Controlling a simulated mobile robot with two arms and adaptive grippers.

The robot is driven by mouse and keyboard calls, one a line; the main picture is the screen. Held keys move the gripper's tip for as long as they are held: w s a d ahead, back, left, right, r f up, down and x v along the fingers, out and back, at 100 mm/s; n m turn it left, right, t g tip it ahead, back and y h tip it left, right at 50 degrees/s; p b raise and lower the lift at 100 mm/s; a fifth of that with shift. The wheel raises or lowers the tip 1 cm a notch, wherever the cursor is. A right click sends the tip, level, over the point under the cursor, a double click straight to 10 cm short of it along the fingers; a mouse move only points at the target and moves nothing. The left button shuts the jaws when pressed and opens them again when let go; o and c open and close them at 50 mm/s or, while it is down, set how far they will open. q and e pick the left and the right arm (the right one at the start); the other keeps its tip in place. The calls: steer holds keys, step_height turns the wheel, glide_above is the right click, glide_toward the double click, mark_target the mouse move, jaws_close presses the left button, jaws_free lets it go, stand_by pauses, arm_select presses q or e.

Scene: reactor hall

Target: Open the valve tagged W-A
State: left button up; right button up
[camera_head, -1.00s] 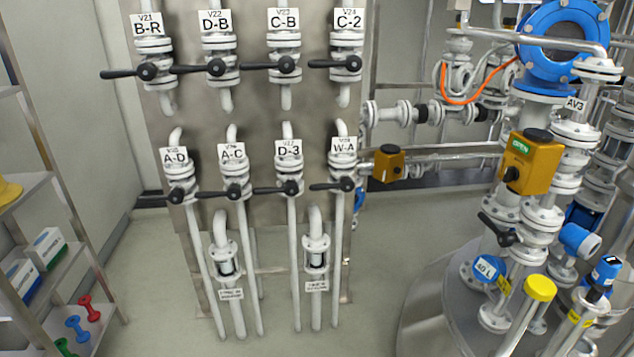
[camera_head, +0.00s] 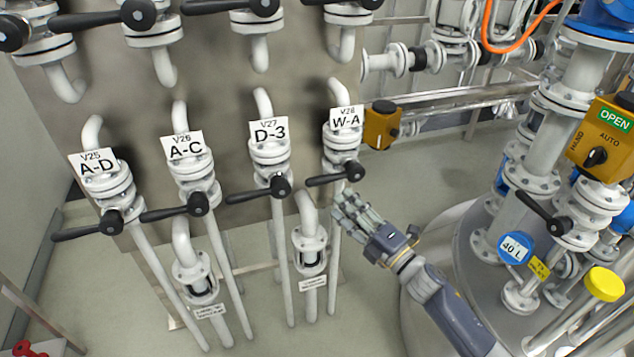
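The valve tagged W-A (camera_head: 342,140) is the rightmost of the lower row on the steel panel, with a white body and a white tag reading V28 W-A. Its black lever handle (camera_head: 334,175) points left, across the vertical pipe. My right gripper (camera_head: 345,205) reaches in from the lower right, its fingers just below the lever's pivot end. A small gap seems to show between fingers and lever. The fingers lie close together from this angle, and I cannot tell whether they are open. My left gripper is not in view.
Valves D-3 (camera_head: 270,150), A-C (camera_head: 190,165) and A-D (camera_head: 105,185) stand to the left, with levers also pointing left. An orange actuator box (camera_head: 382,125) sits just right of W-A. A grey vessel with a yellow-capped pipe (camera_head: 604,284) stands at the right.

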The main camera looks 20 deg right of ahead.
mark_target(321, 183)
steer(key=x, duration=0.3)
steer(key=shift+w+a+r+p, duration=0.15)
steer(key=shift+r+p, duration=0.15)
steer(key=shift+r, duration=0.1)
steer(key=x, duration=0.5)
steer(key=shift+w+f+p, duration=0.1)
steer(key=shift+w+p, duration=0.15)
steer(key=shift+p, duration=0.05)
steer(key=shift+w+a, duration=0.3)
steer(key=shift+w, duration=0.25)
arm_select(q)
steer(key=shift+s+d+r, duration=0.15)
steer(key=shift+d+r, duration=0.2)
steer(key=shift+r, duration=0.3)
arm_select(e)
steer(key=shift+w+a, duration=0.1)
steer(key=shift+c, duration=0.4)
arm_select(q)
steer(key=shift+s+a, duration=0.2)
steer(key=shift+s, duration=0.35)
arm_select(e)
jaws_close()
